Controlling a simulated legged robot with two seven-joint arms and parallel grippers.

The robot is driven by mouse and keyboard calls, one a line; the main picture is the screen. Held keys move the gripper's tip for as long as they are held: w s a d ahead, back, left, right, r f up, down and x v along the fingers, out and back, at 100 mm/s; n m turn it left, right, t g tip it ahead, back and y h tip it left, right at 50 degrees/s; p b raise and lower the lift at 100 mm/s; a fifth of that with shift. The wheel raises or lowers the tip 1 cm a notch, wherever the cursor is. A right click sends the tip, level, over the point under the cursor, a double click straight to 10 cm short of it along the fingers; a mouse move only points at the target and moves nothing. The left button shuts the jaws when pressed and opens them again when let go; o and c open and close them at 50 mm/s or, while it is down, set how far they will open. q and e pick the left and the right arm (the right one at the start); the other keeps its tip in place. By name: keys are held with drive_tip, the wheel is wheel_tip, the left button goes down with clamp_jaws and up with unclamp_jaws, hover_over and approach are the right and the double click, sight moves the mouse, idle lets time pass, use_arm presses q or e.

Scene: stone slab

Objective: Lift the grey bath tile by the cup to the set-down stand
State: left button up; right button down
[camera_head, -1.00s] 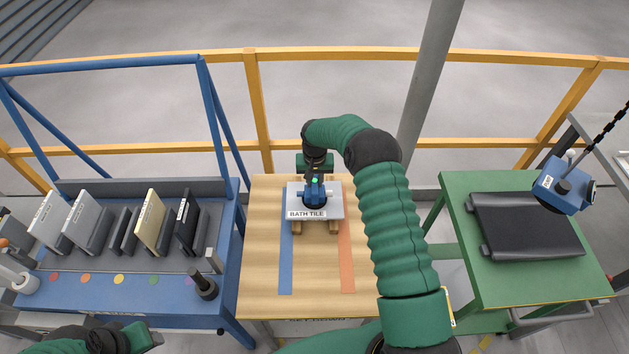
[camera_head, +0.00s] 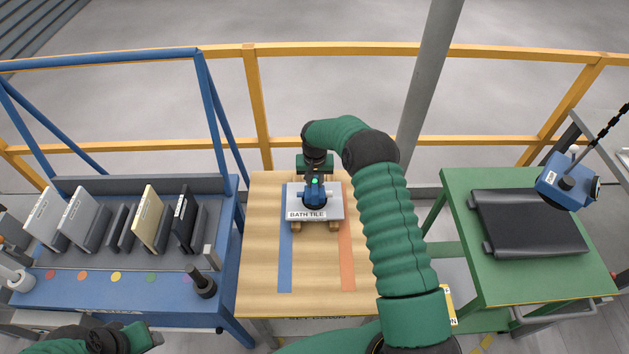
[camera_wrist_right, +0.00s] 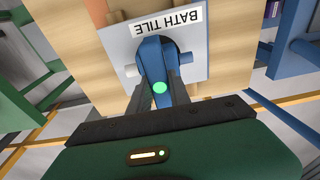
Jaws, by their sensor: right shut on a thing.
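The grey bath tile (camera_head: 332,207), labelled BATH TILE, lies flat over the wooden blocks (camera_head: 334,226) on the light wooden table. It also shows in the wrist view (camera_wrist_right: 196,70). A blue suction cup (camera_wrist_right: 152,52) with a green dot sits on the tile's top; it also shows in the head view (camera_head: 314,194). My right gripper (camera_wrist_right: 156,85) is shut on the cup's blue handle, coming from the tile's far side. I cannot tell whether the tile touches the blocks. My left gripper (camera_head: 140,336) is at the lower left edge, apart from everything; its jaws are unclear.
The wooden table (camera_head: 262,265) has a blue strip (camera_head: 285,265) and an orange strip (camera_head: 346,262). A blue rack (camera_head: 130,290) with several upright slabs stands left. A green table (camera_head: 520,287) with a black pad (camera_head: 530,230) and a hanging blue device (camera_head: 560,182) stands right. A yellow railing (camera_head: 480,56) runs behind.

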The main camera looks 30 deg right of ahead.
drive_tip(key=shift+w+f, duration=0.1)
drive_tip(key=shift+f, duration=0.25)
drive_tip(key=c, duration=1.5)
unclamp_jaws()
drive_tip(key=o, duration=0.4)
